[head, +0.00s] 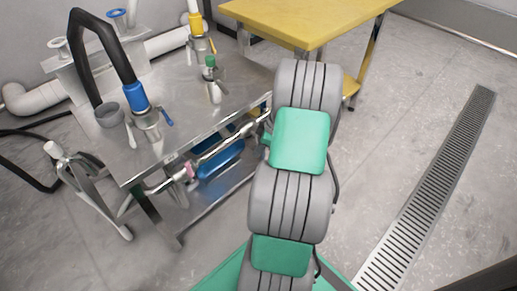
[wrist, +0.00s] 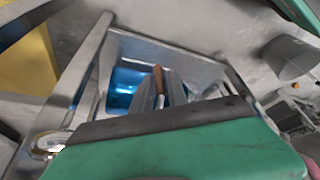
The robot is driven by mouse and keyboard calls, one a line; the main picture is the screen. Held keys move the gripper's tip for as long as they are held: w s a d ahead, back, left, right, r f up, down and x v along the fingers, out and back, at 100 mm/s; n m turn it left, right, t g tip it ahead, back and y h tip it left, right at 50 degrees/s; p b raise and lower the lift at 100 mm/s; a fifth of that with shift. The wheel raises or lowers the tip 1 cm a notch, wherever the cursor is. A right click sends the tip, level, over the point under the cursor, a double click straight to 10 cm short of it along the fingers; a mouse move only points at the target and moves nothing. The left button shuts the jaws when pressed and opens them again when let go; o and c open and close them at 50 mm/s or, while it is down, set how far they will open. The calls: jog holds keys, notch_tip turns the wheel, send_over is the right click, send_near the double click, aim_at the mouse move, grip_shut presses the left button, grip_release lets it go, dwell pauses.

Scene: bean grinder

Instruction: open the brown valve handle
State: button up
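The brown valve handle (wrist: 158,78) shows in the wrist view as a thin upright bar near the middle. My gripper (wrist: 160,83) has its two grey fingers on either side of this bar, close to it. I cannot tell whether they touch or grip it. The lower end of the handle and the valve body are hidden behind the fingers and my green gripper housing. In the head view I cannot make out the brown handle, and my arm covers part of the area beside the steel table (head: 190,95).
A blue container (head: 220,158) sits under the steel table, behind a metal pipe (head: 215,152) along the table's side. Blue-collared (head: 135,97) and green-topped (head: 211,75) fittings stand on top. A yellow table (head: 310,18) is behind. The floor right of my arm is clear around a drain grate (head: 430,185).

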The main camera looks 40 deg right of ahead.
grip_shut()
dwell(1.0)
